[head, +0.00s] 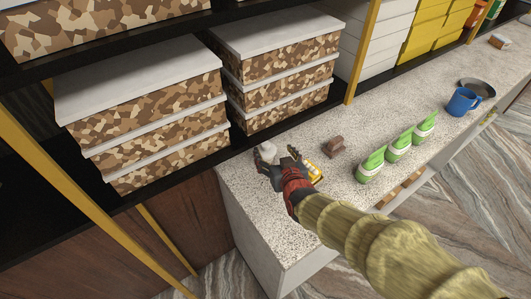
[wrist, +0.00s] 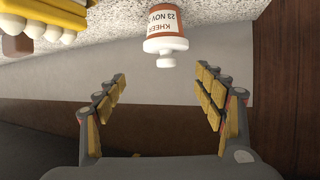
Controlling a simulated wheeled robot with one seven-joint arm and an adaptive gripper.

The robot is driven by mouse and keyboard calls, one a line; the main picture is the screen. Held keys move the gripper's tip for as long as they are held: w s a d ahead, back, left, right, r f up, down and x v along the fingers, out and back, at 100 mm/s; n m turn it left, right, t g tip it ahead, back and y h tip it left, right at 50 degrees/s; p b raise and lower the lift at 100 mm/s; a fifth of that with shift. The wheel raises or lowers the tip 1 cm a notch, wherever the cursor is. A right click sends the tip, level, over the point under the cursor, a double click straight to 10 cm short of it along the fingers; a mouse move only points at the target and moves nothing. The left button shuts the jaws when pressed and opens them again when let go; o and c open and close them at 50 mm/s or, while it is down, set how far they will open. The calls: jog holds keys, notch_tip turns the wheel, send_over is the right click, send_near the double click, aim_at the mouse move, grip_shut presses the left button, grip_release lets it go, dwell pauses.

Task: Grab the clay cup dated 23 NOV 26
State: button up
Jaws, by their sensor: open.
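The clay cup (wrist: 165,22) is reddish brown with a white label reading "23 NOV" and "KHEER". The rest of the date is not readable. It appears upside down at the top of the wrist view, with a white knob-like part pointing toward my gripper (wrist: 161,84). My gripper is open and empty, its two padded fingers spread on either side of the line to the cup, which is beyond the fingertips. In the head view my gripper (head: 277,162) is over the counter's near left end, with a pale rounded thing (head: 267,150) at its fingers, perhaps the cup's top.
A yellow tray (head: 315,170) with white balls lies close beside my gripper. A blue mug (head: 461,103) is farther off. Patterned boxes (head: 150,130) fill the shelf behind.

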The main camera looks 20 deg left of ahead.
aim_at(267, 150)
jog(key=shift+w+a+f, duration=0.35)
jog(key=shift+a+f, duration=0.15)
jog(key=shift+a, duration=0.1)
jog(key=x, duration=0.2)
jog(key=b+x, duration=0.1)
jog(key=x, duration=0.1)
jog(key=f+b+x, duration=0.1)
jog(key=x, duration=0.1)
jog(key=shift+s, duration=0.3)
jog(key=shift+w+a+f+b, duration=0.1)
jog(key=shift+w+a+b, duration=0.15)
jog(key=shift+w+b, duration=0.05)
jog(key=shift+c, duration=1.1)
jog(key=c, duration=1)
